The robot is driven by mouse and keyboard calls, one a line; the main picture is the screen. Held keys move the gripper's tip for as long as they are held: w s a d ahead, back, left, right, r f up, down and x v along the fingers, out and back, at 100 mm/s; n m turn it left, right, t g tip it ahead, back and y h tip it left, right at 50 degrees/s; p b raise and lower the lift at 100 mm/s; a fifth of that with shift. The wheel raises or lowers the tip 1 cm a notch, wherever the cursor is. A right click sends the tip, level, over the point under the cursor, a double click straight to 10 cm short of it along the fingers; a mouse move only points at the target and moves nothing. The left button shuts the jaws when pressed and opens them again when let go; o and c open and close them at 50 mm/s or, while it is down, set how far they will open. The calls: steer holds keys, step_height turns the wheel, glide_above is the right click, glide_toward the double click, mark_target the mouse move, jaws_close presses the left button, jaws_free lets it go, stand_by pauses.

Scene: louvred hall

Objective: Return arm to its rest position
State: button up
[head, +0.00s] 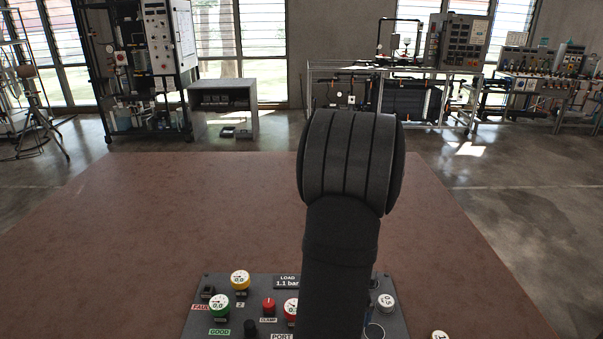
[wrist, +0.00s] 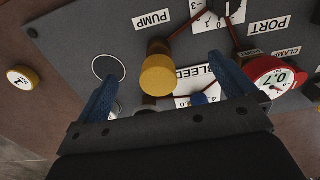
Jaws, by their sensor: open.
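My gripper (wrist: 165,62) shows in the wrist view, its two blue fingers spread wide over a dark control panel. A yellow knob (wrist: 158,76) appears between the fingers, with a visible gap on each side. I cannot tell how far the fingertips are above the panel. In the head view my black arm rises in front of the panel (head: 259,325) and hides its middle; the gripper is hidden there.
The brown tabletop (head: 170,220) behind is bare. Equipment racks (head: 150,60) stand far back.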

step_height(320, 180, down, 4)
steer(key=shift+s, duration=0.1)
steer(key=shift+r, duration=0.1)
step_height(320, 180, up, 6)
steer(key=shift+r, duration=0.1)
steer(key=shift+f, duration=0.4)
steer(key=shift+r, duration=0.45)
stand_by(0.5)
